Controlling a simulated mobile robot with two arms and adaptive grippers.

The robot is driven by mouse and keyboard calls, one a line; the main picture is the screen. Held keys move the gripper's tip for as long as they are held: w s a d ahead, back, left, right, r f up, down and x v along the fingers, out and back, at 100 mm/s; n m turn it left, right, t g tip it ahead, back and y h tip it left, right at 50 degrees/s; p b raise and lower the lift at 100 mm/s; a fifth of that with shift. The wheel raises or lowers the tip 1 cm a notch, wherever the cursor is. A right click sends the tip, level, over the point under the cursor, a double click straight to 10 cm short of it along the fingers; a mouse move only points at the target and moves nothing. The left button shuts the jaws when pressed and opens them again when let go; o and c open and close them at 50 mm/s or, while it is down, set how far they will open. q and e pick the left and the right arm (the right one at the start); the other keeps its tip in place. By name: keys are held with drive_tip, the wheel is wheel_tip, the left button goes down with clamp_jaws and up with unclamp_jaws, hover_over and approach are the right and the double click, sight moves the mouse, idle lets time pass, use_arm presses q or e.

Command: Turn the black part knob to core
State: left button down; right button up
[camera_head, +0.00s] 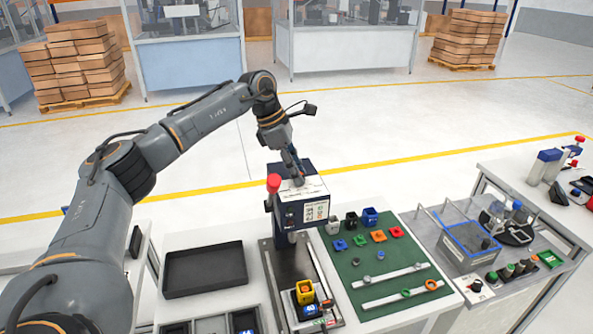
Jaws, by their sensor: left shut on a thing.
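A dark blue press head (301,207) with a white top and a label plate stands at the middle of the view. My left gripper (298,180) reaches down from above onto its white top. The fingers are shut on a small dark part there, which I take as the black part knob; the fingers hide most of it. Its pointing direction and the top's markings are too small to read. My right gripper is not in view.
A red ball handle (274,183) stands close left of the gripper. A yellow block (304,292) sits below the press. A black tray (205,270) lies to the left. A green mat (375,262) with several coloured parts and rails lies to the right.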

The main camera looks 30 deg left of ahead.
use_arm(q)
drive_tip(key=n+b, duration=0.1)
drive_tip(key=n+t+y, duration=0.1)
drive_tip(key=n, duration=0.1)
drive_tip(key=shift+s+d+f+n+b, duration=0.1)
drive_tip(key=shift+f+n+b, duration=0.05)
drive_tip(key=shift+n+b, duration=0.2)
drive_tip(key=n+y+b, duration=0.1)
drive_tip(key=n, duration=0.1)
drive_tip(key=n+t+b, duration=0.1)
drive_tip(key=n, duration=0.2)
drive_tip(key=shift+d+y, duration=0.15)
drive_tip(key=shift+y, duration=0.25)
drive_tip(key=n+y, duration=0.1)
drive_tip(key=n, duration=0.1)
drive_tip(key=n+b, duration=0.1)
drive_tip(key=n, duration=0.2)
drive_tip(key=shift+d+y+b, duration=0.1)
drive_tip(key=shift+y+b, duration=0.2)
drive_tip(key=shift+y, duration=0.1)
drive_tip(key=shift+d+n+y+b, duration=0.1)
drive_tip(key=shift+n+y+b, duration=0.45)
drive_tip(key=shift+n, duration=1.2)
drive_tip(key=c, duration=1.1)
unclamp_jaws()
drive_tip(key=shift+o, duration=0.2)
drive_tip(key=shift+r, duration=0.2)
drive_tip(key=v, duration=1.2)
